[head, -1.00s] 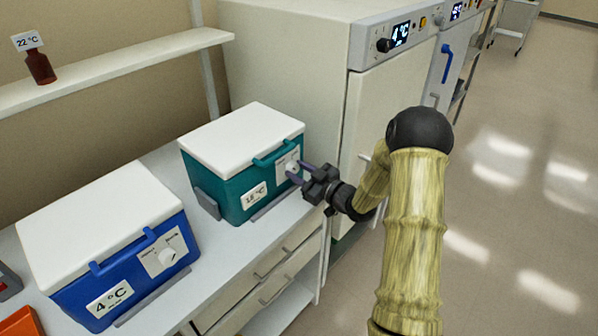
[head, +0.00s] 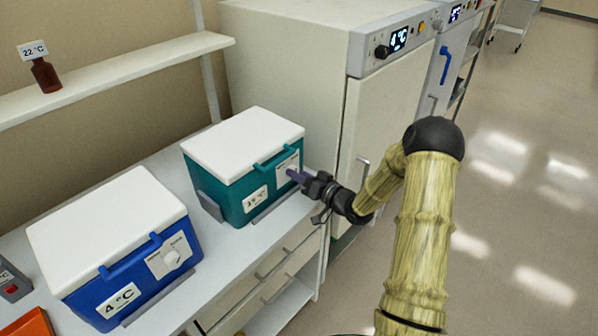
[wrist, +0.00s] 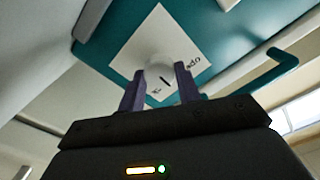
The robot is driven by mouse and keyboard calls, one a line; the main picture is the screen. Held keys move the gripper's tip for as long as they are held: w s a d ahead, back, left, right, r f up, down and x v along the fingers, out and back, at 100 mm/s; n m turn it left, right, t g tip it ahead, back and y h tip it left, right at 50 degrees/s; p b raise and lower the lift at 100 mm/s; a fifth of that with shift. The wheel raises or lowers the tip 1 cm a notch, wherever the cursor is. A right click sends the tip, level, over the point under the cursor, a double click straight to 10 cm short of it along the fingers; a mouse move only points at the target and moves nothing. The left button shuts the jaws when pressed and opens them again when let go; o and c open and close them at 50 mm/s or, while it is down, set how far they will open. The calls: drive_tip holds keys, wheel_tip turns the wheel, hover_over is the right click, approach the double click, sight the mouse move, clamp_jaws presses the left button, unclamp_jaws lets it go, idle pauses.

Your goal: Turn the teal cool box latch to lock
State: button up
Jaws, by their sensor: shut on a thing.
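The teal cool box (head: 222,196) stands on the bench with its white lid (head: 243,143) down. Its latch is a round white knob (wrist: 158,70) on a white plate on the front face, with a dark mark on it. My gripper (head: 296,176) reaches the plate from the right. In the wrist view my gripper (wrist: 158,88) has its two purple fingers on either side of the knob, shut on it. The plate's lettering is partly hidden by the fingers. In the head view the fingers cover the knob.
A blue cool box (head: 75,294) with a 4 °C label stands left on the same bench (head: 180,313). A cream cabinet (head: 385,125) with a 4 °C display stands right of the teal box. A brown bottle (head: 46,76) is on the shelf. Open floor lies right.

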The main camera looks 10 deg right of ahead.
drive_tip(key=shift+f+m+p, duration=0.1)
drive_tip(key=shift+m+p, duration=1.6)
drive_tip(key=shift+m, duration=2.6)
drive_tip(key=o, duration=1)
drive_tip(key=shift+d, duration=0.1)
drive_tip(key=shift+s, duration=0.1)
drive_tip(key=b+v, duration=0.3)
drive_tip(key=v, duration=1.4)
drive_tip(key=shift+s, duration=0.1)
